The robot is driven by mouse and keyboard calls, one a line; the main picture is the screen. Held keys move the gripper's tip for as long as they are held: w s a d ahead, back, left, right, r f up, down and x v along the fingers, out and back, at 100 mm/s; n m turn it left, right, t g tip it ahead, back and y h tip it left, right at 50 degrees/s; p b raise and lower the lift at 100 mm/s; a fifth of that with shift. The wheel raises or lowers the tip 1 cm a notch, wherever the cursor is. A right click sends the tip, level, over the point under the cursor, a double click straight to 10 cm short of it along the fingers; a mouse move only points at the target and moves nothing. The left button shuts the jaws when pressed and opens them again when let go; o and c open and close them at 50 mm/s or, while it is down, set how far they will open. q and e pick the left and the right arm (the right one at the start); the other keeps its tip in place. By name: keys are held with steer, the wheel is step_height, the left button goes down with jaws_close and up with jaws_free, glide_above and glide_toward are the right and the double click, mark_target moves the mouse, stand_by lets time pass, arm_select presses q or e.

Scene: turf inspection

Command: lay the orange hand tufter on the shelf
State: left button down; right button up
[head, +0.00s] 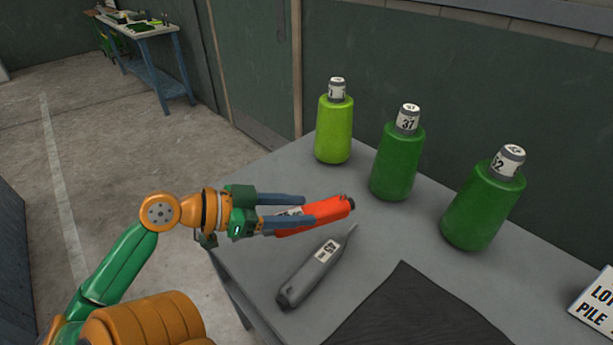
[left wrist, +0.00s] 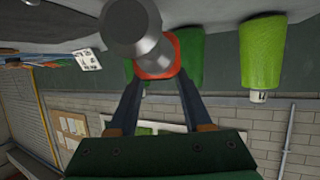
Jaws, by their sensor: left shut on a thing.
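The orange hand tufter (head: 335,208) is between the fingers of my left gripper (head: 309,211), which is shut on it. It is held above the left part of the grey table (head: 255,190), with its dark tip towards the right. A pale label on it is partly hidden by the fingers. In the left wrist view the orange body (left wrist: 157,71) shows between the fingertips; a grey rounded part covers some of it. A far workbench (head: 138,30) has a blue lower shelf (head: 158,80). My right gripper is not in view.
A grey tool with a label (head: 315,273) lies on the table just in front of the held tufter. Three green bottle-like cones (head: 334,130) (head: 397,162) (head: 482,207) stand along the back. A dark mat (head: 415,312) and a lettered sign (head: 597,300) lie to the right.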

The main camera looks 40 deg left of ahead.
mark_target(302, 211)
arm_select(q)
steer(key=w+f, duration=0.1)
steer(key=w+a+f, duration=0.1)
steer(key=f, duration=0.1)
steer(key=w+a+f, duration=0.1)
steer(key=f, duration=0.1)
steer(key=shift+w+b, duration=0.3)
steer(key=shift+w, duration=0.05)
step_height(302, 211, down, 3)
steer(key=shift+r, duration=0.1)
steer(key=shift+d+f, duration=0.1)
steer(key=shift+f, duration=0.15)
steer(key=shift+c, duration=1.7)
jaws_free()
steer(key=shift+s+r, duration=0.1)
steer(key=shift+r, duration=0.15)
steer(key=v, duration=1.1)
steer(key=shift+b, duration=0.4)
steer(key=shift+o, duration=1.4)
steer(key=shift+s+a+r, duration=0.1)
steer(key=shift+s+a, duration=0.15)
steer(key=shift+s, duration=0.15)
